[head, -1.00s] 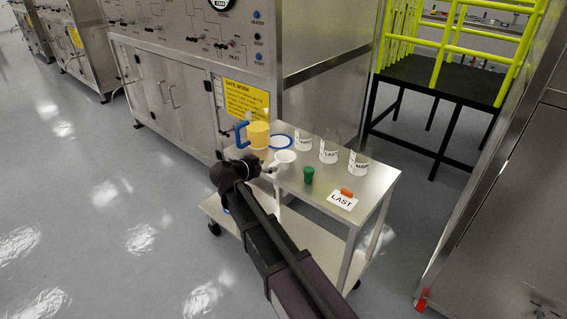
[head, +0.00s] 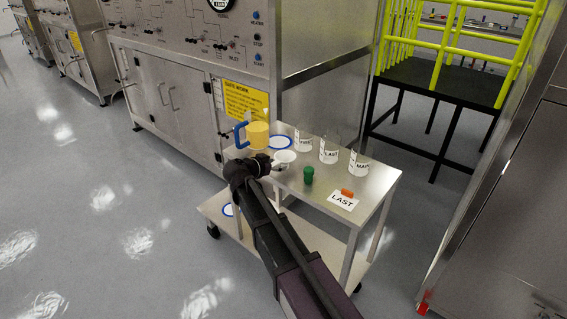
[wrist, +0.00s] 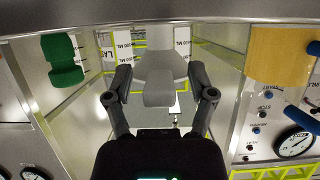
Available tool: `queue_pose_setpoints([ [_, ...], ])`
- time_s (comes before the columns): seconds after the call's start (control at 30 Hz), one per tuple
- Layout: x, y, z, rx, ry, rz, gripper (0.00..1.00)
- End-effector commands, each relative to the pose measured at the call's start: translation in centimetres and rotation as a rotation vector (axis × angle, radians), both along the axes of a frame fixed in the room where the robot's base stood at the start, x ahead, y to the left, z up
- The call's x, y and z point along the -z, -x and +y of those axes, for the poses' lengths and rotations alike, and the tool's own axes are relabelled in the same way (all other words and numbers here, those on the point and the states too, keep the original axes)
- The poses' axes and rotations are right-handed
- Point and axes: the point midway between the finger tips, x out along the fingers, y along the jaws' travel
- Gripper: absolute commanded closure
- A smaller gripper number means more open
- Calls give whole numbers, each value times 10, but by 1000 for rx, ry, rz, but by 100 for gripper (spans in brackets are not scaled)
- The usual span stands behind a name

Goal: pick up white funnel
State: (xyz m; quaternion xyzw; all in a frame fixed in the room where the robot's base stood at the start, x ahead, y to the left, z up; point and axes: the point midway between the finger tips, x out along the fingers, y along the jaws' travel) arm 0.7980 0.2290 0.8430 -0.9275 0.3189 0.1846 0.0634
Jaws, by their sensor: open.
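The white funnel (head: 286,157) stands on the top of the steel cart, between the yellow jug and the green stopper. My gripper (wrist: 160,88) is open, with one finger on each side of the funnel. I cannot tell whether the fingers touch it. In the head view my gripper (head: 271,165) is at the cart's left edge, close beside the funnel and partly hidden by my wrist.
A yellow jug (head: 258,135) with a blue handle stands behind my gripper. A green stopper (head: 308,176) is right of the funnel. Labelled beakers (head: 329,151) line the cart's back. An orange object (head: 347,192) lies on the LAST card. The cart top (head: 375,182) is clear at the right.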

Motion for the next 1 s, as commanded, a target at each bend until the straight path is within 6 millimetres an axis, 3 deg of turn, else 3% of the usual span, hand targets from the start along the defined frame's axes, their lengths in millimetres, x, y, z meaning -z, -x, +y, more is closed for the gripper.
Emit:
queue_pose_setpoints([
  [0.4, 0, 0, 1, -1, 0, 0, 29],
  [0.63, 0, 1, 1, -1, 0, 0, 97],
  [1.0, 0, 1, 1, -1, 0, 0, 100],
])
